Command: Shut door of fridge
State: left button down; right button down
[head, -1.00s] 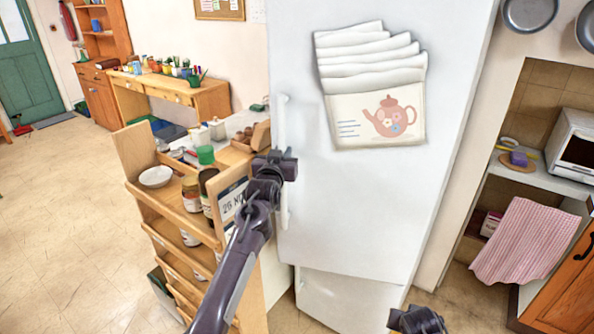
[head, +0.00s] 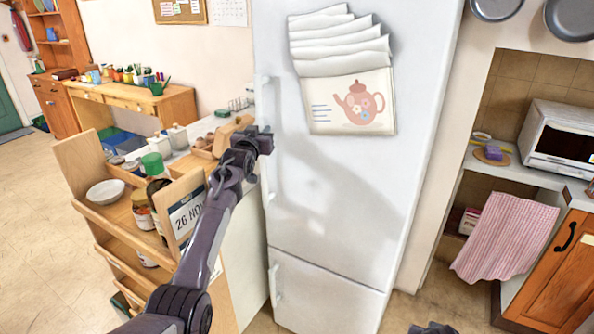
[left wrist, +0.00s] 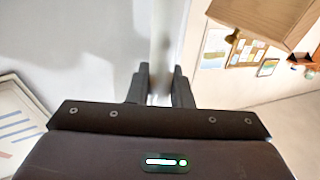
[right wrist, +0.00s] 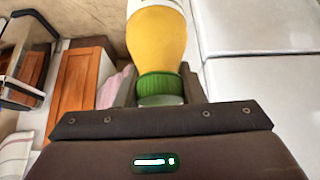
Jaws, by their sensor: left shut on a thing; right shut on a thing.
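The tall white fridge door (head: 340,190) stands in the middle of the head view, with its long white handle (head: 270,185) along its left edge. The door lines up with the lower white door (head: 325,295), and no gap shows between them. My left gripper (head: 265,141) is at the handle's upper part. In the left wrist view the gripper (left wrist: 160,85) is shut around the white handle (left wrist: 162,35). In the right wrist view my right gripper (right wrist: 158,88) is shut on a yellow bottle (right wrist: 156,45) with a green cap. In the head view only a dark bit shows at the bottom edge.
A wooden rack (head: 120,215) with a bowl and jars stands left of the fridge, beside the counter. On the right are a toaster oven (head: 562,140), a pink striped towel (head: 505,235) and a wooden cupboard (head: 555,270). Floor at far left is clear.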

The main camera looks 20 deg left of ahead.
pick_arm(q)
jog(key=shift+a+r, duration=0.1)
jog(key=shift+r, duration=0.05)
pick_arm(e)
jog(key=shift+s+d+r, duration=0.1)
jog(key=shift+d, duration=0.05)
pick_arm(q)
jog(key=shift+r, duration=0.1)
